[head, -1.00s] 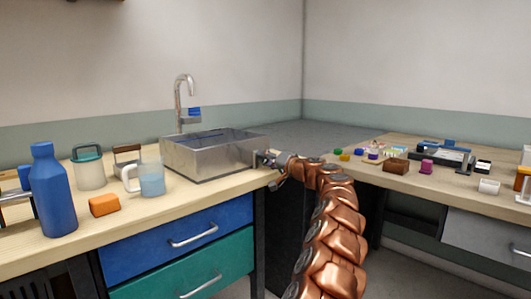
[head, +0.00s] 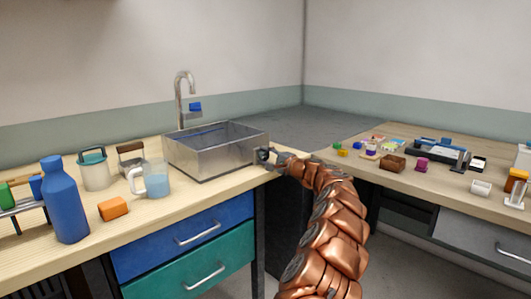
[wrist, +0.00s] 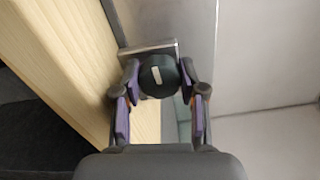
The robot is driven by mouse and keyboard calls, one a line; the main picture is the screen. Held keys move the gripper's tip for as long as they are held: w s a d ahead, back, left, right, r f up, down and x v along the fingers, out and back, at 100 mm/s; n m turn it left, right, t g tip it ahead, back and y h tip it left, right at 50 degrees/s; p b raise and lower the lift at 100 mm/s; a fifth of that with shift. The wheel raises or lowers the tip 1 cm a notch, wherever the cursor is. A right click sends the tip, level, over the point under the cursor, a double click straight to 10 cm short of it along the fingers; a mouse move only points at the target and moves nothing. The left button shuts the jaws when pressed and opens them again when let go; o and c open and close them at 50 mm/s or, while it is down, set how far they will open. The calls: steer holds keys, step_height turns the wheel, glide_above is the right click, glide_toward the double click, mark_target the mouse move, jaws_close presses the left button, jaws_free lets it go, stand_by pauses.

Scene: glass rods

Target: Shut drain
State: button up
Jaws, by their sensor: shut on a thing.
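A steel sink basin (head: 215,160) stands on the wooden counter under a curved tap (head: 180,95). On the basin's right end is a dark round knob (wrist: 158,75) with a pale bar mark, mounted on a square metal plate (wrist: 150,48). My gripper (wrist: 158,80) is shut on the knob, one purple-padded finger on each side of it. In the head view my gripper (head: 270,157) is small, at the basin's right end. The pale bar stands near upright in the wrist view, slightly tilted. The drain opening itself is hidden.
A blue bottle (head: 64,205), an orange block (head: 113,208) and a jug of blue liquid (head: 155,182) stand left of the sink. A blue piece (head: 195,107) is by the tap. Small items crowd the right counter (head: 440,180).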

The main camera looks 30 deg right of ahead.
steer(key=shift+d+m, duration=0.1)
steer(key=shift+m, duration=0.2)
stand_by(0.4)
steer(key=o, duration=1.2)
steer(key=shift+c, duration=0.2)
steer(key=shift+f, duration=0.1)
